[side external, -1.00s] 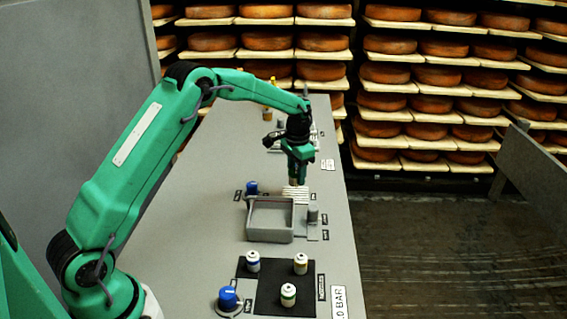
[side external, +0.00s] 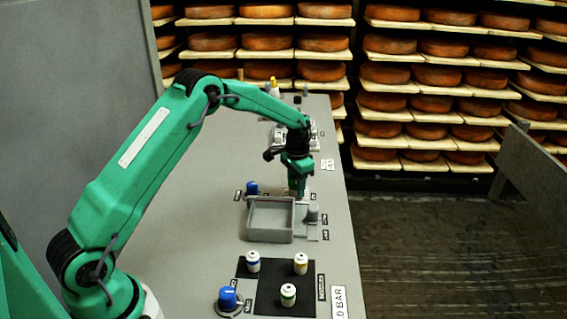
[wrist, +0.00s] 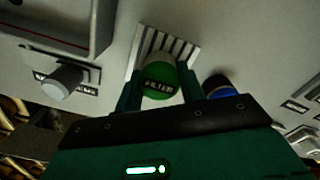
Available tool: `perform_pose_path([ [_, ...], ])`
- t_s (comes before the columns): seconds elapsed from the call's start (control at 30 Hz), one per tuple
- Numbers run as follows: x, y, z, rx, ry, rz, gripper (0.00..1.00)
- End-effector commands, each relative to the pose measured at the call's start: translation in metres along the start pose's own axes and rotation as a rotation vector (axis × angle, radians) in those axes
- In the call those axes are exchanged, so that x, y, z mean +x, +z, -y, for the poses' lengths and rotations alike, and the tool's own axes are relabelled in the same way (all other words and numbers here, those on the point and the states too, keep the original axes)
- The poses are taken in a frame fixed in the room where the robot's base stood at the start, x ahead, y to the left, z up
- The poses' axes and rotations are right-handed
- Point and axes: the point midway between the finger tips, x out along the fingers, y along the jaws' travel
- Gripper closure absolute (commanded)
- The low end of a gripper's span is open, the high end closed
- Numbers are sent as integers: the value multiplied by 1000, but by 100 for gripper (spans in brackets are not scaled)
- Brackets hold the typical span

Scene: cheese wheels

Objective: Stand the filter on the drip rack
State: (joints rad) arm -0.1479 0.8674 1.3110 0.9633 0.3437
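The filter (wrist: 160,82) has a green end with a dark "FILTER" label, seen end-on in the wrist view. My gripper (wrist: 162,92) has a finger on each side of it, and both appear to touch it. The drip rack (wrist: 190,47) is a pale ribbed plate directly beyond the filter. The filter is over the rack, but I cannot tell whether its hidden base touches. In the side view my gripper (side external: 297,192) points down and hides most of the rack and the filter.
A grey open tray (side external: 270,236) stands just in front of the rack. A blue knob (side external: 251,188) is to its left and a grey knob (side external: 313,213) to the tray's right. Several small bottles stand on a black mat (side external: 270,294) at the front.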

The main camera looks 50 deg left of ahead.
Motion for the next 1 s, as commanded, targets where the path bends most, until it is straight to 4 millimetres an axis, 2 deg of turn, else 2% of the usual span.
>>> perform_pose_path([
  [0.03, 0, 0, 0, 0, 0, 0, 52],
  [0.1, 0, 0, 0, 0, 0, 0, 40],
  [0.57, -6, 0, 0, 0, 0, -1, 40],
  [0.77, -24, -1, 0, 0, -1, -3, 40],
  [1.0, -61, -1, 0, 0, -1, -3, 40],
])
